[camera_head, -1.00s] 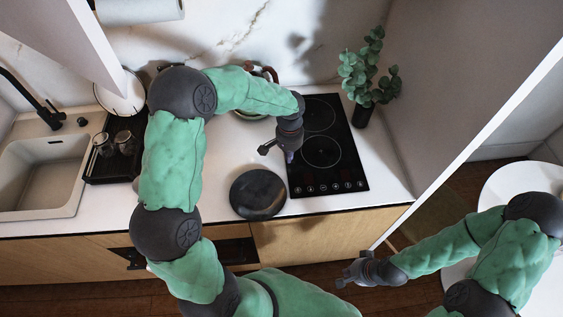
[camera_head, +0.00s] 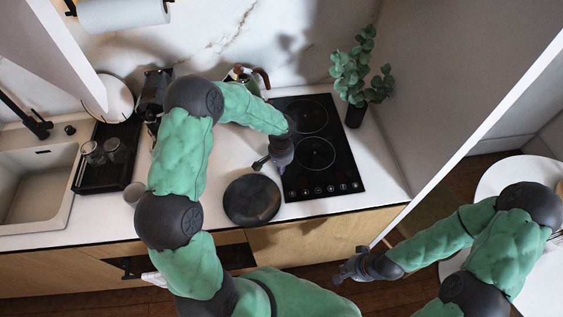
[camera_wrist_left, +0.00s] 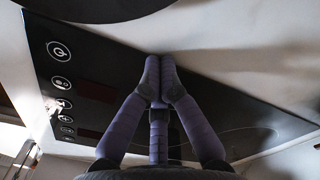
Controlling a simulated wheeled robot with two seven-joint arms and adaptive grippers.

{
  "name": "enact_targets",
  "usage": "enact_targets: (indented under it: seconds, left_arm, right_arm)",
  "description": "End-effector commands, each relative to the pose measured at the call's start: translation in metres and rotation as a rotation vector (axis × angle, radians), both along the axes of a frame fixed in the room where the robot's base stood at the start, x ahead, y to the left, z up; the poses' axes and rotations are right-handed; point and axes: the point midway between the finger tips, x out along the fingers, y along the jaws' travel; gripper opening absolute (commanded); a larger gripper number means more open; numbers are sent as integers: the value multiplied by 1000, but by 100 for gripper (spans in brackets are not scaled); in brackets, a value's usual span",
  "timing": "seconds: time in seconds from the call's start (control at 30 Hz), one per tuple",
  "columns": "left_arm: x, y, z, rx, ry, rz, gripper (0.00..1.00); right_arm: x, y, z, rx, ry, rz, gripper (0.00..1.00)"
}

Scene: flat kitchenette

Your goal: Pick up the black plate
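The black plate (camera_head: 252,200) is a dark round disc lying on the white counter near its front edge, left of the cooktop. My left gripper (camera_head: 279,174) hangs just behind and to the right of the plate, apart from it, by the cooktop's left edge. In the left wrist view, the fingertips of my left gripper (camera_wrist_left: 160,68) are together with nothing between them. The dark rim of the plate (camera_wrist_left: 95,10) shows at the top of that view. My right gripper (camera_head: 343,271) is away from the counter, at the lower right; its finger opening is unclear.
The black cooktop (camera_head: 318,178) lies right of the plate. A kettle (camera_head: 246,78) stands behind my left arm, and a potted plant (camera_head: 354,80) at the back right. A dark tray with glasses (camera_head: 98,172) and the sink (camera_head: 30,190) are at left. A cup (camera_head: 133,192) stands beside my arm.

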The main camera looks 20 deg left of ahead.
Motion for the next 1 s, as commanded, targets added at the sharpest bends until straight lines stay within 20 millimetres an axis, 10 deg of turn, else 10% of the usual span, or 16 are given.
enact_targets:
  seconds: [1.0]
  left_arm:
    - [-64,6,-2,0,8,0,0]
  right_arm:
    - [0,0,-12,0,-1,0,0]
